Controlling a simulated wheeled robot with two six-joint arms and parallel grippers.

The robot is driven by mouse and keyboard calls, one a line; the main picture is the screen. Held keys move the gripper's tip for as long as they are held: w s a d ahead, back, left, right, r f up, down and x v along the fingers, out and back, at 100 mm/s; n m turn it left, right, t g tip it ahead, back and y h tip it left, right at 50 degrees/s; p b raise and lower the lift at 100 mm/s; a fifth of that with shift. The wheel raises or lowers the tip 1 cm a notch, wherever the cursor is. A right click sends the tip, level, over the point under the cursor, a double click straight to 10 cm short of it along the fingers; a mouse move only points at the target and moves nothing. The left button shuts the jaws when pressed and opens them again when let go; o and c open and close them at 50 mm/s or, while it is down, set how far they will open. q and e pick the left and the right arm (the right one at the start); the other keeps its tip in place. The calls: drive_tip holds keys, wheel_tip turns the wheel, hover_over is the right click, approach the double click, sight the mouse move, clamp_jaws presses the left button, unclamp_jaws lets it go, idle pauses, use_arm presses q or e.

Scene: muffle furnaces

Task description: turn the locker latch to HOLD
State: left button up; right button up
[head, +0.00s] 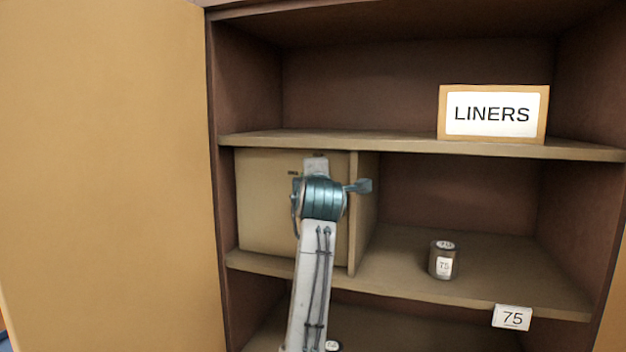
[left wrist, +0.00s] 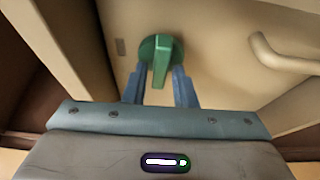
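The green locker latch (left wrist: 162,55) shows in the left wrist view, a round base with a straight lever pointing down in that picture. It is mounted on the beige locker door (left wrist: 215,55). My left gripper (left wrist: 160,92) has its two blue fingers apart, one on each side of the lever's lower end, with visible gaps to it. In the head view the locker door (head: 265,205) is closed on the middle shelf, and my left arm hides the latch and the gripper. I cannot read any HOLD mark. My right gripper is out of view.
A pale curved handle (left wrist: 280,58) stands out from the door, right of the latch. In the head view, a dark jar (head: 443,262) marked 75 stands right of the locker, above a 75 tag (head: 511,317). A LINERS sign (head: 492,114) is on the upper shelf. A cabinet door (head: 100,170) stands open at left.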

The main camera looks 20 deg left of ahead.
use_arm(q)
drive_tip(key=shift+o, duration=0.6)
drive_tip(key=b+v, duration=0.4)
drive_tip(key=v, duration=0.6)
drive_tip(key=shift+s, duration=0.4)
drive_tip(key=shift+d, duration=0.1)
